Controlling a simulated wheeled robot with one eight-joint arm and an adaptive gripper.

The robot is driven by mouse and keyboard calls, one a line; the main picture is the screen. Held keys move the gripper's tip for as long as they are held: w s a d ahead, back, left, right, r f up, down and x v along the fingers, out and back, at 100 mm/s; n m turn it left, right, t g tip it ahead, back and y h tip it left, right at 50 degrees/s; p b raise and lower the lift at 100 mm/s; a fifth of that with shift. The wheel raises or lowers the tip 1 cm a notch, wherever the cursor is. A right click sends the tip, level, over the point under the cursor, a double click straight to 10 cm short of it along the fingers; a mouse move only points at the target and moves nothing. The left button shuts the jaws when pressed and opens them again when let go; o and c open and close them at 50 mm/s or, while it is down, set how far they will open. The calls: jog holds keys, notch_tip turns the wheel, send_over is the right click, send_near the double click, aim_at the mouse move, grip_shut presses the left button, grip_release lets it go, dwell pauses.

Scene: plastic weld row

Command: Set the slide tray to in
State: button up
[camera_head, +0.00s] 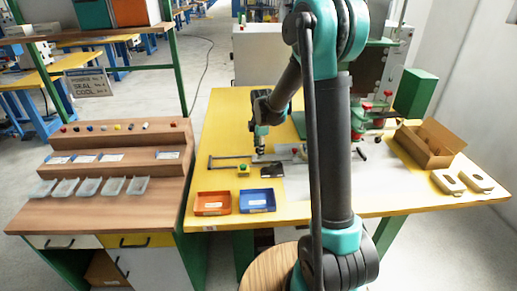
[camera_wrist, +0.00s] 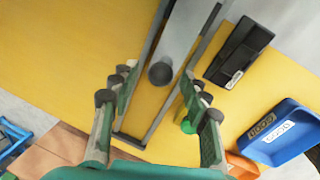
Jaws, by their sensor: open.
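The slide tray (camera_wrist: 178,42) is a grey flat plate between two dark rails (camera_wrist: 199,55) in the wrist view. A round dark knob (camera_wrist: 160,73) stands at its near end. Bare yellow table shows between the rails beyond that end. My gripper (camera_wrist: 157,97) is open, with its fingers on either side of the knob in the picture. I cannot tell whether they touch it. In the head view my gripper (camera_head: 259,148) points down over the rail frame (camera_head: 228,158), and my arm hides part of the slide.
An orange bin (camera_head: 212,203) and a blue bin (camera_head: 257,201) stand at the table's front edge. A black box (camera_wrist: 238,52) and a green button (camera_wrist: 188,127) lie close to the rails. A cardboard box (camera_head: 428,145) is at the right. The table's left part is clear.

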notch_tip(320, 180, up, 11)
jog(key=s, duration=0.2)
jog(key=shift+d+r, duration=0.2)
jog(key=shift+s+r, duration=0.1)
jog(key=shift+s, duration=0.05)
